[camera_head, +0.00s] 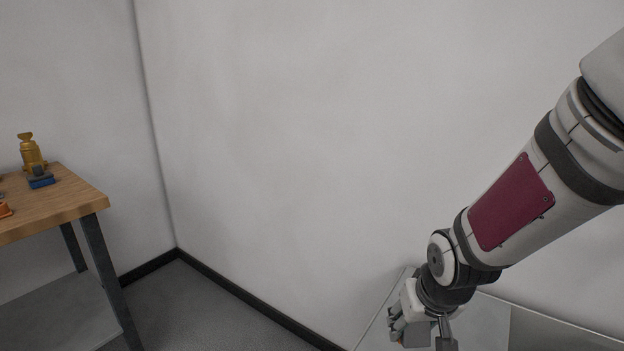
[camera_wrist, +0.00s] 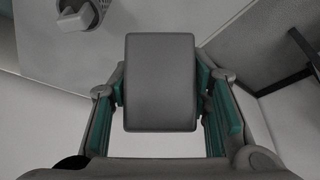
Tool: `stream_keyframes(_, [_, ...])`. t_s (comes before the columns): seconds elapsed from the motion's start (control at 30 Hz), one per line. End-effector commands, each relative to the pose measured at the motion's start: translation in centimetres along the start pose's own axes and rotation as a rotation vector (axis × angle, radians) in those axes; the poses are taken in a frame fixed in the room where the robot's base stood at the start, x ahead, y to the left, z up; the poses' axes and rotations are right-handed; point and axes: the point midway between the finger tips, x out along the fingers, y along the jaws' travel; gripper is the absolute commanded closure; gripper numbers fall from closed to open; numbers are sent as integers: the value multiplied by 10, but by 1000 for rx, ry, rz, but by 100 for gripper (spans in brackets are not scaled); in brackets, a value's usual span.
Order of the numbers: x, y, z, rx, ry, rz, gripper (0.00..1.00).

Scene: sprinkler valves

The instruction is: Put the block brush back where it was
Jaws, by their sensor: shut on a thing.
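My gripper (camera_wrist: 160,88) is shut on a grey rectangular block with rounded corners, which I take to be the block brush (camera_wrist: 160,60). The green-lined fingers press on its left and right sides in the wrist view. Only its smooth grey face shows there; any bristles are hidden. In the head view my gripper (camera_head: 421,334) is low at the right, beside the wall, with its fingertips near the lower picture edge. The held block is hard to make out there.
A wooden-topped table (camera_head: 75,205) stands at the left with a brass valve (camera_head: 30,152), a small blue item (camera_head: 41,181) and an orange piece (camera_head: 4,210). A pale surface (camera_head: 485,322) lies around my gripper. A slotted grey container (camera_wrist: 82,14) shows top left. Floor between is clear.

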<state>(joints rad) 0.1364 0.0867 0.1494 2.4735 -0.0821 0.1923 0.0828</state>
Motion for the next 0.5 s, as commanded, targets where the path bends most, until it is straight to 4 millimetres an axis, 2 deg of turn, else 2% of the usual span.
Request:
stream_keyframes(0.03, [-11,-2,-4,-4,0,-2,91])
stream_keyframes(0.5, [-54,-7,-23,-8,1,-3,91])
